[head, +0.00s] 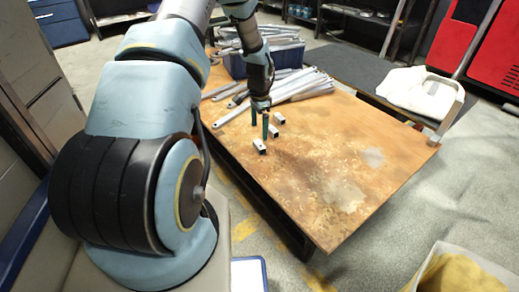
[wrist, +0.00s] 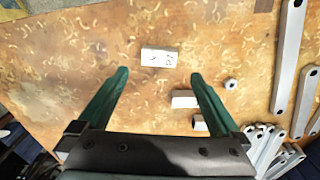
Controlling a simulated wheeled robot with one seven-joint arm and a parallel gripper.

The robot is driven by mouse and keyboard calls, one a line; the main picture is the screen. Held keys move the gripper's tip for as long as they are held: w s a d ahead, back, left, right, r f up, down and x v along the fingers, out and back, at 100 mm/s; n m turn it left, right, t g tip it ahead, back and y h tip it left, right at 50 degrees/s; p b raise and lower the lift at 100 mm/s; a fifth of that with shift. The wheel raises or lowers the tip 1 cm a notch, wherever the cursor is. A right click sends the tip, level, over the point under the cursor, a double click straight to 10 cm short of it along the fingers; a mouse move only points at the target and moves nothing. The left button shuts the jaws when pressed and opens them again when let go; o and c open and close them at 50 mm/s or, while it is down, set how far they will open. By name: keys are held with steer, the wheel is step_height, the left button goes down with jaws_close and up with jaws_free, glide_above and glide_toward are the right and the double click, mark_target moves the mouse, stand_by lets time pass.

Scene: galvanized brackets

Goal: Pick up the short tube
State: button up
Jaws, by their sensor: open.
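Several short pale metal pieces lie on the worn wooden table; I cannot tell for sure which is the short tube. In the wrist view, a white block-like piece (wrist: 159,56) with dark marks lies just beyond my gripper (wrist: 160,75), centred between the open green fingertips. A second short piece (wrist: 184,99) lies by the right finger, with another (wrist: 199,122) partly hidden behind it. A small round piece with a hole (wrist: 230,84) lies to the right. In the head view, my gripper (head: 259,130) points down, empty, over short pieces with dark ends (head: 259,147).
Long flat brackets (head: 300,84) lie in a heap at the table's back left, near a blue bin (head: 234,66). The table's front right (head: 340,205) is clear apart from shavings. A white bag-like object (head: 420,90) sits beyond the right edge.

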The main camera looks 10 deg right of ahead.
mark_target(260, 144)
step_height(260, 144, down, 8)
steer(key=shift+r, duration=0.25)
steer(key=c, duration=1.3)
